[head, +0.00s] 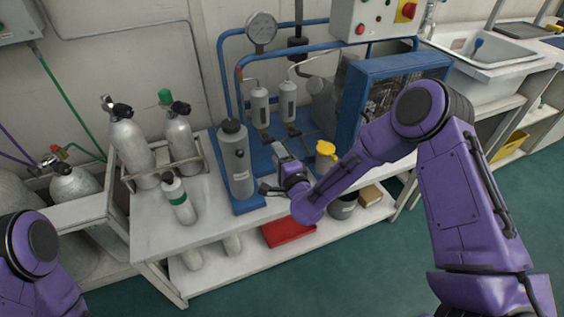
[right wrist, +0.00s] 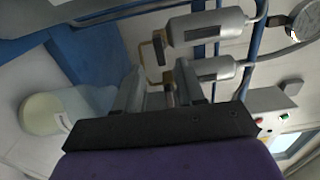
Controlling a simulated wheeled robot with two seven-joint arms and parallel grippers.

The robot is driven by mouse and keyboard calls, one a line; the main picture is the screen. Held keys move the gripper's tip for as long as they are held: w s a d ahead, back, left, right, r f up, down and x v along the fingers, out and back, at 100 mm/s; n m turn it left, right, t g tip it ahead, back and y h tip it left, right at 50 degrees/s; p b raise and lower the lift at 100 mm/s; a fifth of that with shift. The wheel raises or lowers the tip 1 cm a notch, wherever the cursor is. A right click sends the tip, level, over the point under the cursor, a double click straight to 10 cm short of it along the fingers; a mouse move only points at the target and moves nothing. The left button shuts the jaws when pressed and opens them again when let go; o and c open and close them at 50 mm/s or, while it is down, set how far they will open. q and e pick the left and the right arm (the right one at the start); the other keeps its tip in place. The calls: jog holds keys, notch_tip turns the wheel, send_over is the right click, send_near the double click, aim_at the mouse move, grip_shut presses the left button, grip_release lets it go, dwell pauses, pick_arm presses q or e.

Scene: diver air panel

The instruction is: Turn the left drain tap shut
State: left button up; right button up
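Two grey canisters stand side by side on the blue compressor frame, the left canister (head: 260,107) and the right canister (head: 288,101). Under the left one is the left drain tap (head: 266,136), small in the head view. In the sideways right wrist view the left canister (right wrist: 210,27) is the upper one, with its brass tap (right wrist: 158,46) outside the fingers. The right canister's brass tap (right wrist: 168,92) appears between the fingertips, seemingly beyond them. My right gripper (head: 272,170) is open, in front of and below the taps. My left gripper is out of view.
A tall grey cylinder (head: 236,160) stands left of my right gripper. A yellow-topped container (head: 326,153) is close on its right. A pressure gauge (head: 262,28) and blue pipes rise behind. Small air cylinders (head: 178,200) stand on the bench at left.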

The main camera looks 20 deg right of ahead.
jog(key=s, duration=0.5)
jog(key=shift+d, duration=0.1)
jog(key=shift+f, duration=0.1)
dwell(1.8)
